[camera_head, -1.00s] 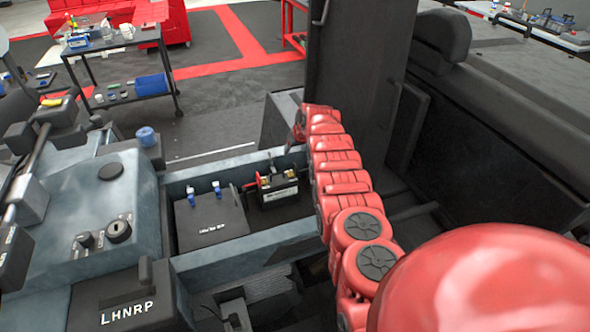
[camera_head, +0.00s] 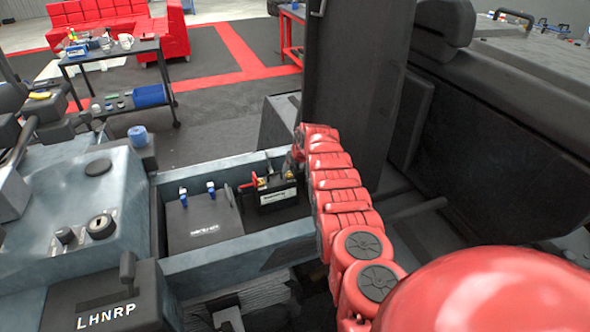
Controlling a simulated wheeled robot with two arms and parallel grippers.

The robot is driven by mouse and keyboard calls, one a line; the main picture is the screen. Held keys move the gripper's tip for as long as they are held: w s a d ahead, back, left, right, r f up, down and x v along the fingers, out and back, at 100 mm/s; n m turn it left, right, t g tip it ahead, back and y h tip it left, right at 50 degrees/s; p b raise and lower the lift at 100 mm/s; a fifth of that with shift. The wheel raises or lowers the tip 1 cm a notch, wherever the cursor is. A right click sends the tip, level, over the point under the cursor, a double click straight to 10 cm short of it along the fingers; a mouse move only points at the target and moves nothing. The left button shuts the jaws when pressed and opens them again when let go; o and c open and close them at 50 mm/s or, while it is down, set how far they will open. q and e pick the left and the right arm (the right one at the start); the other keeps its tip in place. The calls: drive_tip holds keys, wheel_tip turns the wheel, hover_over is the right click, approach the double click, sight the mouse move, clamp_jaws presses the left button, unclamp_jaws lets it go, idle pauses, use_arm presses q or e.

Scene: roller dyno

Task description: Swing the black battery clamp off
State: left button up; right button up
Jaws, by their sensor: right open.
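A black battery (camera_head: 277,197) with a white label sits in the right part of the grey open bay, below the middle of the view. A red clamp or lever (camera_head: 256,182) stands at its left end. A yellowish terminal shows at the top right of the battery, partly hidden. I cannot clearly make out the black clamp against the dark battery and my gripper. My right arm, red and segmented, reaches from the lower right to the bay. My right gripper (camera_head: 292,163) is open, small and partly hidden by the wrist, just above the battery's right end. My left gripper is out of view.
A dark box with two blue-capped posts (camera_head: 202,222) sits left of the battery in the same bay. The bay's grey wall (camera_head: 235,252) runs in front. A tall dark panel (camera_head: 355,95) stands behind my arm. A cart (camera_head: 118,65) and red seats are farther back.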

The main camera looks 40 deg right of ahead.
clamp_jaws()
drive_tip(key=shift+s+d+r+b, duration=0.25)
drive_tip(key=shift+d+r+b, duration=0.5)
drive_tip(key=shift+r, duration=0.1)
drive_tip(key=shift+o, duration=0.8)
unclamp_jaws()
drive_tip(key=shift+d+f, duration=0.1)
drive_tip(key=shift+w, duration=0.1)
